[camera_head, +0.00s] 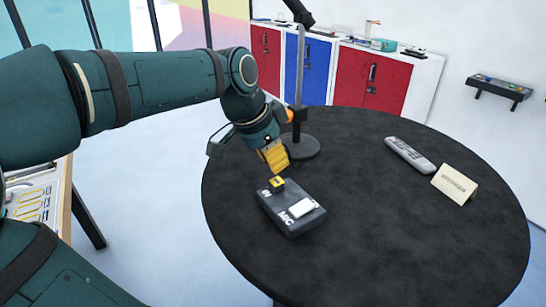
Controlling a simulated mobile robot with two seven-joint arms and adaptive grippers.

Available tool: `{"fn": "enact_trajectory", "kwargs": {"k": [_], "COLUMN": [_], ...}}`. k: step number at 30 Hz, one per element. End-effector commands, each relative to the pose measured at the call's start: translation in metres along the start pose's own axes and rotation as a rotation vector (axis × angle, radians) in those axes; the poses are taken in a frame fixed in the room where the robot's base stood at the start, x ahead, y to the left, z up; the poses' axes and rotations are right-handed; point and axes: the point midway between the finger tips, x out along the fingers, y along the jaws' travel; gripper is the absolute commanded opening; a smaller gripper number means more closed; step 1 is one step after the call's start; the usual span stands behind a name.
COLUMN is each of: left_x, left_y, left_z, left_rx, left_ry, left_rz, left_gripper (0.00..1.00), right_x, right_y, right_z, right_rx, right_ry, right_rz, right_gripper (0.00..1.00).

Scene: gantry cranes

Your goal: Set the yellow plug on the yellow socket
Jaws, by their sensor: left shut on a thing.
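A dark box (290,215) with white lettering lies on the round black table. A small yellow socket (277,183) with a dark centre shows at its far left edge. My left gripper (268,146) is shut on the yellow plug (275,157) and holds it just above the yellow socket. The fingers partly hide the plug. From this angle I cannot tell whether plug and socket touch. My right gripper is not in view.
A black stand (300,147) with a pole rises behind the gripper. The table's (420,250) front right is clear.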

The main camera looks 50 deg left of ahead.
Motion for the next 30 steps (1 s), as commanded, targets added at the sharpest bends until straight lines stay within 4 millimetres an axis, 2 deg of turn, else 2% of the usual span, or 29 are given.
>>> {"fn": "enact_trajectory", "kwargs": {"k": [30], "left_x": [0.014], "left_y": [0.0], "left_z": [0.006], "left_rx": [0.0], "left_ry": [0.0], "left_rz": [0.0], "left_gripper": [0.0], "right_x": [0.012], "right_y": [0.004], "right_z": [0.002], "right_rx": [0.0], "right_ry": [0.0], "right_rz": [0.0], "right_gripper": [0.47]}}
